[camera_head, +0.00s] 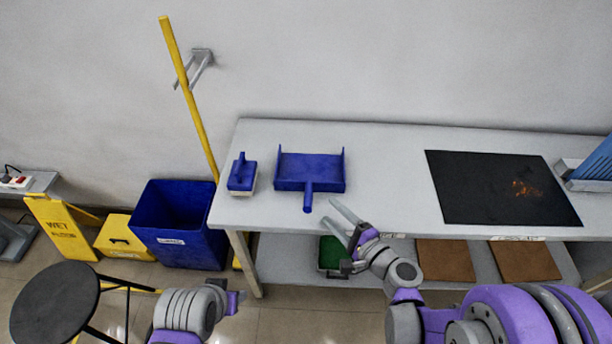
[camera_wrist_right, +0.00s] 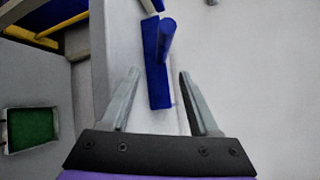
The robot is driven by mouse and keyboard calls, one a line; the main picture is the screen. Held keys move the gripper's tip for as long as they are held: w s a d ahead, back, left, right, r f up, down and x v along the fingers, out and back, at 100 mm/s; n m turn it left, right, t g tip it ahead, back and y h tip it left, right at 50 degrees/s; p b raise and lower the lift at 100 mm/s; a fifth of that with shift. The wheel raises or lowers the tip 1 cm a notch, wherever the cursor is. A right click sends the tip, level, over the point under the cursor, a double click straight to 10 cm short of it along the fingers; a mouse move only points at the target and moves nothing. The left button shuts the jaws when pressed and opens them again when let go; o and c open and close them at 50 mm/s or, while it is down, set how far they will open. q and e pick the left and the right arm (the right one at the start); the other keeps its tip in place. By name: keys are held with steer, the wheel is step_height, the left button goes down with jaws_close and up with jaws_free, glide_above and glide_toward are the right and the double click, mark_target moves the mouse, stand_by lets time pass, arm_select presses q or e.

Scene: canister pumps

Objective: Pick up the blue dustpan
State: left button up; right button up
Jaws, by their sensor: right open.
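The blue dustpan (camera_head: 318,172) lies on the grey table, its handle (camera_head: 308,198) pointing to the front edge. My right gripper (camera_head: 334,212) is open and empty at the front edge, just right of and in front of the handle. In the right wrist view the dustpan (camera_wrist_right: 157,82) shows ahead of and between the open fingers (camera_wrist_right: 158,74), with no clear contact. My left arm (camera_head: 195,308) is low at the bottom of the head view; its finger state cannot be made out.
A blue brush (camera_head: 242,175) lies left of the dustpan. A black mat (camera_head: 490,188) lies on the right of the table. A blue bin (camera_head: 175,225) stands left of the table, below a yellow pole (camera_head: 190,105). A green-bottomed tray (camera_head: 332,253) sits on the lower shelf.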

steer(key=x, duration=0.9)
steer(key=shift+w+d, duration=0.1)
steer(key=shift+w, duration=0.3)
jaws_close()
